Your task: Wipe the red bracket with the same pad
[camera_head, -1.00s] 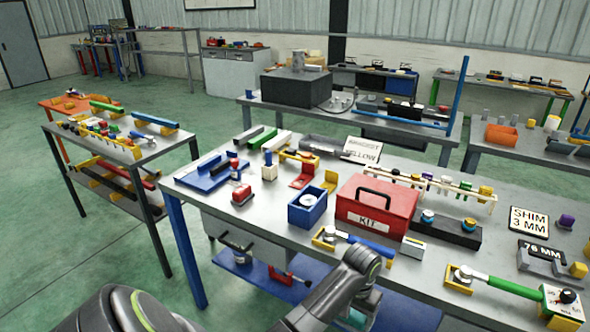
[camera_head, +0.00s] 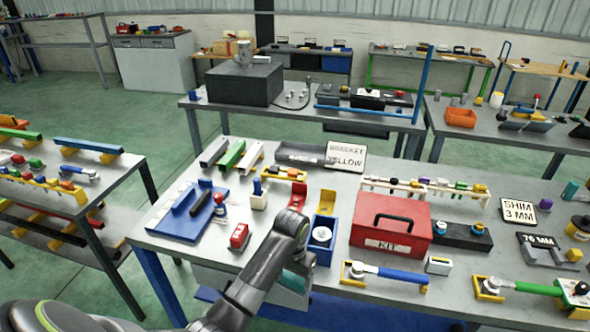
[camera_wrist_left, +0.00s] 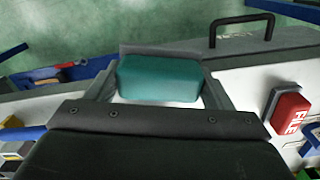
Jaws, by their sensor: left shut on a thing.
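The red bracket (camera_head: 298,197) stands on the workbench (camera_head: 215,262), beside the yellow bracket (camera_head: 327,203) and behind the blue bin. My left gripper (camera_head: 297,279) is at the bench's front edge, nearer to me than the bracket and apart from it. It is shut on a teal pad (camera_wrist_left: 160,78), seen between the fingers in the wrist view. In the head view only part of the pad (camera_head: 296,283) shows below my wrist. I cannot make out the red bracket in the wrist view. My right gripper is not in view.
The blue bin (camera_head: 322,236) and a small red block (camera_head: 239,236) flank my left wrist on the bench. The red KIT box (camera_head: 391,224) stands to the right. A blue-handled tool (camera_head: 393,275) lies near the front edge. Blue fixture (camera_head: 190,211) at left.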

